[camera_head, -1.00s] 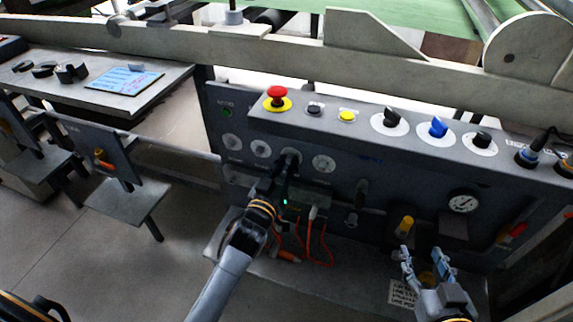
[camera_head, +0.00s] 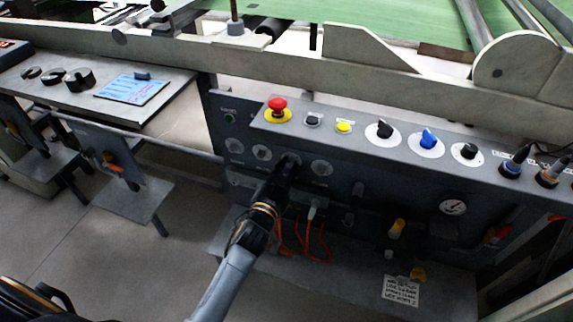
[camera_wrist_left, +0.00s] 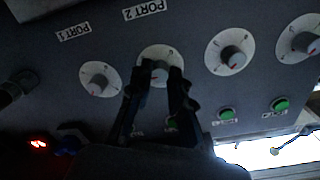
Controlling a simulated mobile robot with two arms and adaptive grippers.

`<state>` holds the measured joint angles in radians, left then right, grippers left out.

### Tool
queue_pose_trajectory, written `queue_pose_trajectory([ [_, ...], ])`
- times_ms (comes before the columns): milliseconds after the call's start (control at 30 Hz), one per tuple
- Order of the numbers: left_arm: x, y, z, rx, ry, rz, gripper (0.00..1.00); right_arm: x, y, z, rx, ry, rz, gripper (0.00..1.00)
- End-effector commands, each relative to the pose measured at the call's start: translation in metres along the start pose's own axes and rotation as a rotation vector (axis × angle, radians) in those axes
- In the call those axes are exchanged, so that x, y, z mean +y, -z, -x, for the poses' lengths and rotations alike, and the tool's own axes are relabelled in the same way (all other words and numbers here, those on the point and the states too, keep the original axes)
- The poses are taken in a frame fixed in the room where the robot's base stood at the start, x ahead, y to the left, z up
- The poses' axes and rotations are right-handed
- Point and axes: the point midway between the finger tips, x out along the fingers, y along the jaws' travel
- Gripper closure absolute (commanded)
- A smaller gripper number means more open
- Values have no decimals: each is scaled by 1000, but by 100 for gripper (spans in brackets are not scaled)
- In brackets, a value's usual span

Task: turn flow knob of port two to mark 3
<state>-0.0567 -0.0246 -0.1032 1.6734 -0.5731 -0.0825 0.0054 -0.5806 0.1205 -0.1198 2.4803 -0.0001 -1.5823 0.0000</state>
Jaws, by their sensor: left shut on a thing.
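In the left wrist view, which is upside down, the port two knob (camera_wrist_left: 160,67) is a grey knob on a white round dial beside the PORT 2 label (camera_wrist_left: 143,9). My left gripper (camera_wrist_left: 161,76) is shut on this knob, its dark fingers covering part of the dial. Mark 3 and the knob's exact setting cannot be read. In the head view my left gripper (camera_head: 287,165) reaches the panel front and hides most of that dial. The port one knob (camera_wrist_left: 98,79) is beside it, untouched. My right gripper is out of view.
More dial knobs (camera_wrist_left: 230,57) and green buttons (camera_wrist_left: 227,114) are close to the fingers. Orange cables (camera_head: 317,240) hang below the gripper.

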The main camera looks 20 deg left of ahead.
Motion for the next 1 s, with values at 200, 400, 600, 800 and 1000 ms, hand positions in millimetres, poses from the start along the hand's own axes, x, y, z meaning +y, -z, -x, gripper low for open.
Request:
queue_pose_trajectory([
  [200,-1,2,0,-5,3,-204,100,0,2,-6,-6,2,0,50],
  [400,0,2,0,-10,4,-394,100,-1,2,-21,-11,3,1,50],
  [600,0,2,0,-15,5,-568,100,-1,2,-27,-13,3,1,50],
  [800,0,2,0,-19,6,-705,100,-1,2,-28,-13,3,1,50],
  [1000,0,2,0,-22,7,-797,100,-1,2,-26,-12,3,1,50],
])
